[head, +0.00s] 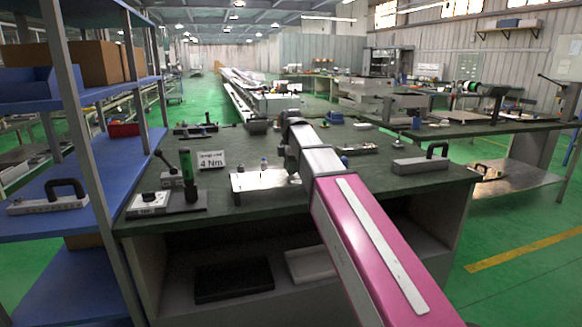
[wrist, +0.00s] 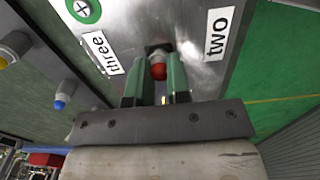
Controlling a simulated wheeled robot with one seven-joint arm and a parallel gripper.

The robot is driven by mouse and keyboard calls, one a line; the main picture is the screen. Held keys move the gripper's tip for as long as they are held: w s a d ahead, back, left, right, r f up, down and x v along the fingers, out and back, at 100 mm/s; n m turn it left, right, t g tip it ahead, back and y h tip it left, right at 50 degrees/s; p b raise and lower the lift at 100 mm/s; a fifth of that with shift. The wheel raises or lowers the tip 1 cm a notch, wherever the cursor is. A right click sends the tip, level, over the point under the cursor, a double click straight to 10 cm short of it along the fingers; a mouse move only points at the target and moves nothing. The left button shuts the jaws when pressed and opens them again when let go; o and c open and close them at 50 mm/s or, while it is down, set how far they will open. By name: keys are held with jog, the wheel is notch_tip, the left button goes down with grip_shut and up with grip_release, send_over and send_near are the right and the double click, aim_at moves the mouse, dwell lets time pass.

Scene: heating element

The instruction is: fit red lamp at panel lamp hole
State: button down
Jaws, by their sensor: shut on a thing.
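The red lamp (wrist: 158,70) is between the green fingers of my gripper (wrist: 160,76) in the wrist view. My gripper is shut on it. The metal panel (wrist: 190,22) lies beyond the fingers, with labels "three" (wrist: 102,52) and "two" (wrist: 217,33). A dark round spot (wrist: 158,48) shows on the panel just past the lamp's tip, between the two labels. I cannot tell whether it is the lamp hole, or whether the lamp touches the panel. In the head view the panel (head: 255,183) lies on the dark green bench, and my arm hides the lamp.
A yellow lamp (wrist: 10,53) and a blue lamp (wrist: 62,101) stand left of the gripper in the wrist view. A stand with a green handle (head: 188,170) and a "4 Nm" sign (head: 212,160) are left on the bench. A grey block with a black handle (head: 420,163) is at right.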

jog(key=shift+f, duration=0.4)
jog(key=c, duration=1)
grip_release()
jog(key=shift+r, duration=0.1)
notch_tip(320, 180, up, 11)
